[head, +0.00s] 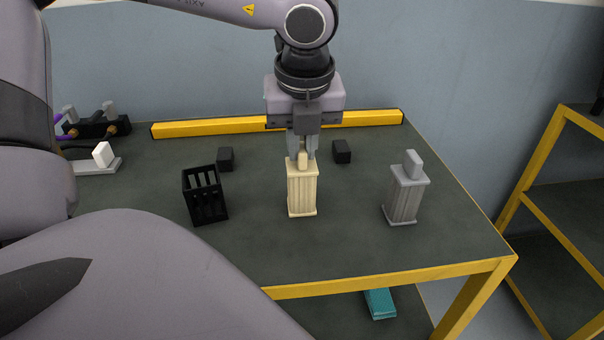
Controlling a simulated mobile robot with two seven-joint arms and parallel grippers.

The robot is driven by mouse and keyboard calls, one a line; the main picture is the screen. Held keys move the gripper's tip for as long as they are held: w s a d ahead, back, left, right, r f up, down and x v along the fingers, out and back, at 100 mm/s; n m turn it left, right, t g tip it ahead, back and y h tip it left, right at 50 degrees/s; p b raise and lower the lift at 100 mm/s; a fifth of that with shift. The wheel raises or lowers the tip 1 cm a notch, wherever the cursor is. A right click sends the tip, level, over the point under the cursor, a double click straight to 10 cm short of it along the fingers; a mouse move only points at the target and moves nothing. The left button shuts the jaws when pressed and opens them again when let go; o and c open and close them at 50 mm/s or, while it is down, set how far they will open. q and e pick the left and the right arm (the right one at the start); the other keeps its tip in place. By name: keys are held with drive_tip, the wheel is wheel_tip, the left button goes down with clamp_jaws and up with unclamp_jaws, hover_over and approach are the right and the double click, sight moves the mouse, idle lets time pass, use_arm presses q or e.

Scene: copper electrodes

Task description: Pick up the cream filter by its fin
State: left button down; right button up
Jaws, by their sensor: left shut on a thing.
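The cream filter (302,190) is a ribbed upright block with a flat top plate and a small fin on top. It is near the middle of the table in the head view. My left gripper (302,156) points straight down over it and is shut on the fin, with a finger on each side. The filter is upright; I cannot tell whether its base touches the table. My right gripper is not in view.
A grey filter (405,195) stands to the right on the dark table (350,250). A black slotted holder (205,196) is to the left. Two small black blocks (226,158) (342,151) stand behind. A yellow bar (215,127) lines the back edge. The front middle is clear.

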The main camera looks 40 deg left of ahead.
use_arm(q)
drive_tip(key=shift+r+p, duration=1.5)
drive_tip(key=shift+r, duration=1.5)
